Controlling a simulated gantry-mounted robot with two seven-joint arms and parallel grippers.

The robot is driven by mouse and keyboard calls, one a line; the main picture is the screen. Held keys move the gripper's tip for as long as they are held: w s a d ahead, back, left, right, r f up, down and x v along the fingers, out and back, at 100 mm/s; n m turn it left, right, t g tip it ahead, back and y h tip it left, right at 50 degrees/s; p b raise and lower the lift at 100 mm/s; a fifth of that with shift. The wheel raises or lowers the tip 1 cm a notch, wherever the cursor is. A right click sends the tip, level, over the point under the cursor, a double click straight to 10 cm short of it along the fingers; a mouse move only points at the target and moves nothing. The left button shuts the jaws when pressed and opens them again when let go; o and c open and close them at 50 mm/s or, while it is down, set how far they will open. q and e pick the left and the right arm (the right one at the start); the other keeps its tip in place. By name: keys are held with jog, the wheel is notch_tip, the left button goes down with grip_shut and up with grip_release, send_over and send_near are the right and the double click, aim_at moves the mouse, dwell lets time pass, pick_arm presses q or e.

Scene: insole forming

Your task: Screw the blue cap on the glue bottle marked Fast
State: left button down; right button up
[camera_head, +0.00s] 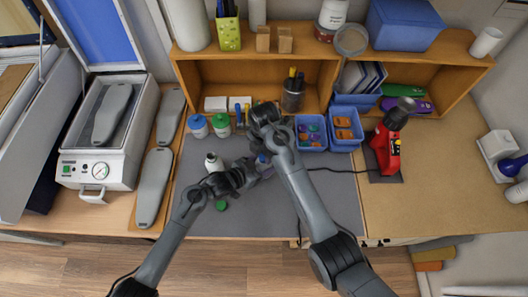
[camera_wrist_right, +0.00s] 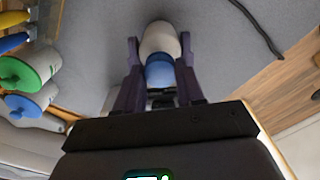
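In the right wrist view the blue cap (camera_wrist_right: 159,73) sits between the fingers of my right gripper (camera_wrist_right: 159,50), with a rounded white part (camera_wrist_right: 159,39) against it. The fingers lie close along both sides. In the head view that gripper (camera_head: 266,167) is mostly hidden by my arm, and a little blue shows there. My left gripper (camera_head: 246,176) is close beside it, its fingers too covered to read. An uncapped-looking white bottle (camera_head: 213,164) stands left of it on the grey mat. A green cap (camera_head: 221,205) lies in front. No Fast marking is readable.
A blue-lidded jar (camera_head: 197,126) and a green-lidded jar (camera_head: 221,124) stand at the mat's back left. Blue bins (camera_head: 311,133) stand at the back right. A red tool (camera_head: 385,145) stands farther right. The mat's (camera_head: 325,210) front right is clear.

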grip_shut()
jog(key=m, duration=0.7)
jog(key=shift+m, duration=0.4)
jog(key=m, duration=0.2)
jog(key=shift+m, duration=0.4)
jog(key=m, duration=2)
jog(key=o, duration=0.5)
grip_release()
